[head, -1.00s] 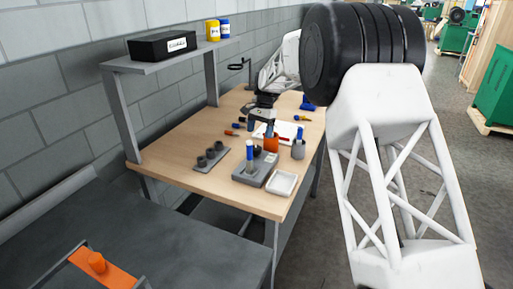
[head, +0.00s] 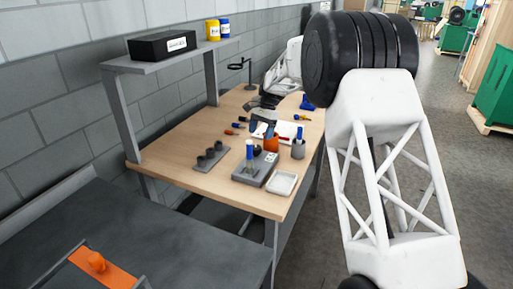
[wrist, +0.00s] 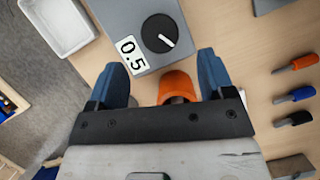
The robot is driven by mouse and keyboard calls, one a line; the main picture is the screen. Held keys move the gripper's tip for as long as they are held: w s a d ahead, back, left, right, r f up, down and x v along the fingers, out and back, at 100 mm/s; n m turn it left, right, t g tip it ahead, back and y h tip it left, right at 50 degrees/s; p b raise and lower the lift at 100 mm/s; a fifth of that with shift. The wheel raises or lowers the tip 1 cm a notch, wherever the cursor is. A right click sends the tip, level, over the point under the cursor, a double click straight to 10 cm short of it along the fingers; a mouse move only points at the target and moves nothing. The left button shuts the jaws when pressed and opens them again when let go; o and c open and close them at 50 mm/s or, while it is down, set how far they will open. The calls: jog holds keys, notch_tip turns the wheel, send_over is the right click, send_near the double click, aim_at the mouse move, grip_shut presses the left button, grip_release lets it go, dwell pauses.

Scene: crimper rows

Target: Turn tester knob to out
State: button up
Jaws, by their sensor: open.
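The tester is a grey box (head: 252,172) on the wooden bench in the head view. In the wrist view its grey top (wrist: 118,22) carries a round black knob (wrist: 158,33) with a white pointer line slanting toward lower right. A white label (wrist: 131,54) reading "0.5" sits beside the knob. My gripper (wrist: 162,76) is open, its two blue fingers apart, with nothing held. The knob lies ahead of the fingertips, apart from them. In the head view my gripper (head: 263,126) is over the bench behind the tester, partly hard to make out. No "out" mark is legible.
A white tray (wrist: 62,22) lies beside the tester. Several coloured-handled tools (wrist: 303,62) lie to the right.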

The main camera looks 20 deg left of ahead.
aim_at(256, 147)
jog(key=shift+x, duration=3.4)
jog(key=c, duration=0.9)
jog(key=shift+n, duration=0.4)
jog(key=n+h, duration=0.2)
jog(key=n, duration=0.3)
jog(key=shift+a, duration=0.15)
jog(key=n+h, duration=0.1)
jog(key=n, duration=0.2)
jog(key=n+t+h, duration=0.1)
jog(key=n, duration=0.2)
jog(key=shift+n+h, duration=0.3)
